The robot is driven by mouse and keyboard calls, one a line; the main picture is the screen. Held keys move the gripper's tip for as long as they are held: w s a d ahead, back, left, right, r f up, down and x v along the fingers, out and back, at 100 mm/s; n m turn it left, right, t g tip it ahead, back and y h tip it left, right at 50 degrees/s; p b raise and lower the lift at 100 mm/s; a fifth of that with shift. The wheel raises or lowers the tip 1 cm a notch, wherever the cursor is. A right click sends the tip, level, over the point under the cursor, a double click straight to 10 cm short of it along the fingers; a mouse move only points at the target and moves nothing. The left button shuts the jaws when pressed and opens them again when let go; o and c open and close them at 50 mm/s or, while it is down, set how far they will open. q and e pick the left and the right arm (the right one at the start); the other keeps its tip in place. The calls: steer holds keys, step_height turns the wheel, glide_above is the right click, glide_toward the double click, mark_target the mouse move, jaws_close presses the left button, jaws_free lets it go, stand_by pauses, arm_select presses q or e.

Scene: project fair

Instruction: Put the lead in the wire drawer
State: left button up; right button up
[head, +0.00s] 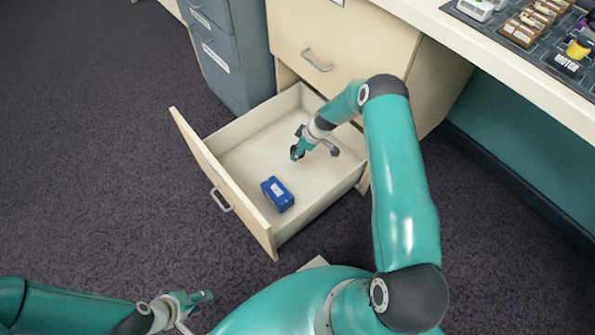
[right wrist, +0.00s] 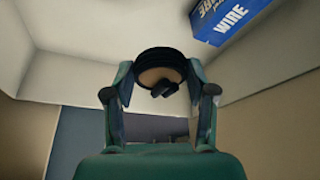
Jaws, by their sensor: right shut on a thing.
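The lead, a small black coil (right wrist: 160,57), is between the fingers of my right gripper (right wrist: 160,92) in the right wrist view. My right gripper is shut on it. In the head view my right gripper (head: 298,150) is down inside the open drawer (head: 188,150), over its pale floor; the lead is too small there to make out clearly. A blue box lies on the drawer floor toward the front; its label reads WIRE in the right wrist view (right wrist: 228,18). My left gripper (head: 192,302) is low at the left, outside the drawer, its fingers apart and empty.
A closed cream drawer (head: 345,40) is above the open one. A grey-blue cabinet (head: 228,50) stands to its left. The bench top (head: 480,50) at the upper right holds a dark board with parts. Dark carpet (head: 90,140) is clear at left.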

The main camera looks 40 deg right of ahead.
steer(key=shift+f+b, duration=1.75)
steer(key=shift+f, duration=5.3)
steer(key=shift+f+b, duration=0.6)
steer(key=shift+b, duration=0.25)
steer(key=o, duration=1.1)
steer(key=shift+r, duration=0.1)
